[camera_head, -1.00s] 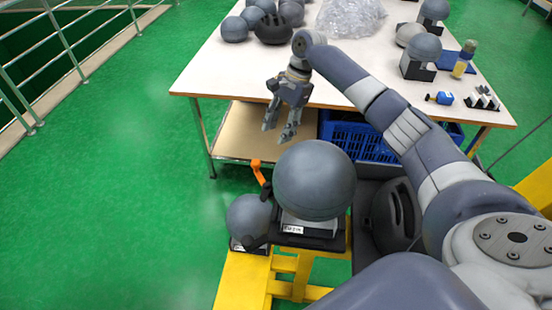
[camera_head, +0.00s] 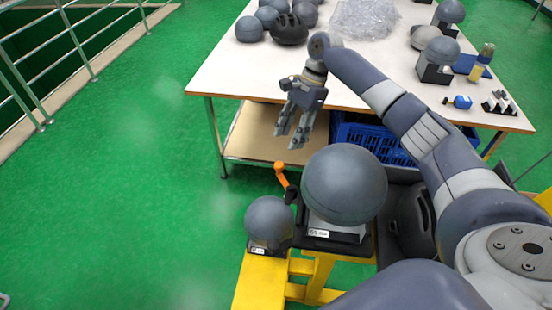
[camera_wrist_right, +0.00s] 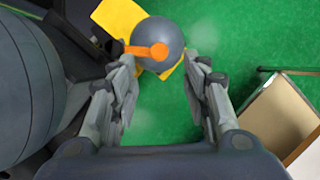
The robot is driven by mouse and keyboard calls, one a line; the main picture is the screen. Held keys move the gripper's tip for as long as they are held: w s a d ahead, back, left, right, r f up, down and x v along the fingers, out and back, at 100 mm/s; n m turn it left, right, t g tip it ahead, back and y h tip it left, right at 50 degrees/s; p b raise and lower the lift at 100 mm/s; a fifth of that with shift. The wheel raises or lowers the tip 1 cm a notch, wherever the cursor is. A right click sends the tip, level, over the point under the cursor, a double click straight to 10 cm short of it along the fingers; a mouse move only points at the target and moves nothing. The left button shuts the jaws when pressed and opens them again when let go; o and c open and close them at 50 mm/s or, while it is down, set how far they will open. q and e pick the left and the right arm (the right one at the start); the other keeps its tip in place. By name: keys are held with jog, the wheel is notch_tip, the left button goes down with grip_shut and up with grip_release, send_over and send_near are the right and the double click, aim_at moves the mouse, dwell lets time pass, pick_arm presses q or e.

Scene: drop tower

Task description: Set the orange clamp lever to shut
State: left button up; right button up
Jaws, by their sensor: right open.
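The orange clamp lever (camera_head: 281,175) stands up at the left side of the black base under the large grey sphere (camera_head: 344,184). In the right wrist view the lever (camera_wrist_right: 148,50) lies sideways, its round end over the smaller grey sphere (camera_wrist_right: 158,38), ahead of the fingertips. My right gripper (camera_head: 293,140) is open and empty, beyond and above the lever, in front of the table. In the right wrist view its fingers (camera_wrist_right: 164,75) are spread apart, not touching the lever. My left gripper is not in view.
The smaller sphere on its base (camera_head: 269,221) stands left of the large one, on a yellow frame (camera_head: 258,283). The white table (camera_head: 375,84) with spheres and small parts is behind. A blue crate (camera_head: 372,139) sits below it. Green floor at left is clear.

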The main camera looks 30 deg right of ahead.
send_over(279, 164)
jog(key=d, duration=0.2)
notch_tip(279, 164, down, 5)
jog(key=shift+d+r+p, duration=0.1)
jog(key=shift+r+p, duration=0.1)
jog(key=shift+p, duration=0.2)
jog(key=x, duration=0.3)
jog(key=shift+w+f, duration=0.1)
jog(key=shift+f, duration=0.15)
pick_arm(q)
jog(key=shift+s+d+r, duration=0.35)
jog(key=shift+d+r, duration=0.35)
pick_arm(e)
jog(key=shift+a+f, duration=0.3)
jog(key=shift+f, duration=0.05)
jog(key=shift+c, duration=0.3)
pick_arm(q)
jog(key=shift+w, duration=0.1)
pick_arm(e)
grip_shut()
